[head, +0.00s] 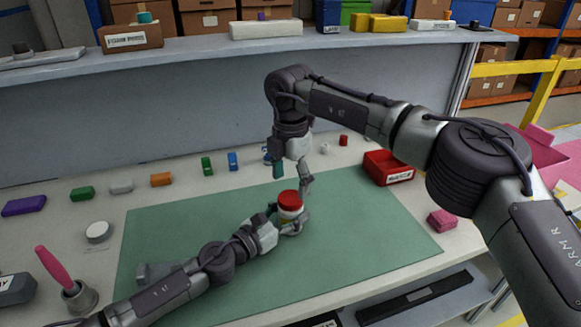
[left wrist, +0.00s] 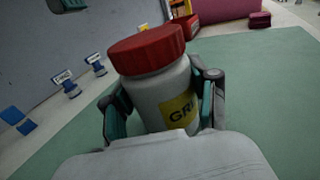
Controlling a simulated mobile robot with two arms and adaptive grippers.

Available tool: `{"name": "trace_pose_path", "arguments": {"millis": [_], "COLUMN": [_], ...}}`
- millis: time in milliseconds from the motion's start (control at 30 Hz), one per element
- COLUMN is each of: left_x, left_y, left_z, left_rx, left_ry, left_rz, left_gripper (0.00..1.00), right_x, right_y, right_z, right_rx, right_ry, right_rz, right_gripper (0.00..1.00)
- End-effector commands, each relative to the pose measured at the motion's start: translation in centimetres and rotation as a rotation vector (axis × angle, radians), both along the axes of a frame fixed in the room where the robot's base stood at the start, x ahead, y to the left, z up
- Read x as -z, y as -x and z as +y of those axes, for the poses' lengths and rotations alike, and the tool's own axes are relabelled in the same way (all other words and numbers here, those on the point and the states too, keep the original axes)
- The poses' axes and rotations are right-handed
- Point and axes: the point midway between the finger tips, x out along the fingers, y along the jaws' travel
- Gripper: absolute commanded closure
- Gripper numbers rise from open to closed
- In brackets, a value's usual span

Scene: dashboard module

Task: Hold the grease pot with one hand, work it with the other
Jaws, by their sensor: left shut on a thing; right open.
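The grease pot (head: 290,205) is a white jar with a red lid (head: 290,198) and a yellow label. It stands on the green mat (head: 371,222) in the head view and also fills the middle of the left wrist view (left wrist: 150,95). My left gripper (head: 287,216) is shut on the pot's body, one finger on each side, low down. The lid is on the pot. My right gripper (head: 291,175) is open and empty, fingers pointing down, just above the lid. A fingertip of it shows at the top of the left wrist view (left wrist: 70,5).
A red bin (head: 387,168) stands at the mat's back right, with a pink block (head: 441,220) in front of it. Several coloured blocks line the table behind and left of the mat. A pink-handled brush (head: 62,275) stands at front left. The mat's right part is clear.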

Motion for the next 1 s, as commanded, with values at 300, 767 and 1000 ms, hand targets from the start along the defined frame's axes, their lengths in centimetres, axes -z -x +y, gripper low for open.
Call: {"name": "trace_pose_path", "arguments": {"millis": [300,767,1000], "left_x": [0.0,0.0,0.0], "left_y": [0.0,0.0,0.0], "left_z": [0.0,0.0,0.0], "left_rx": [0.0,0.0,0.0], "left_ry": [0.0,0.0,-0.001], "left_rz": [0.0,0.0,0.001], "left_gripper": [1.0,1.0,1.0], "right_x": [3.7,4.0,4.0], "right_y": [0.0,0.0,0.0], "right_z": [0.0,0.0,0.0], "right_rx": [-0.002,-0.002,-0.002], "right_ry": [0.0,-0.001,0.0], "right_rz": [0.0,-0.001,0.0], "right_gripper": [0.22,0.44,0.84]}}
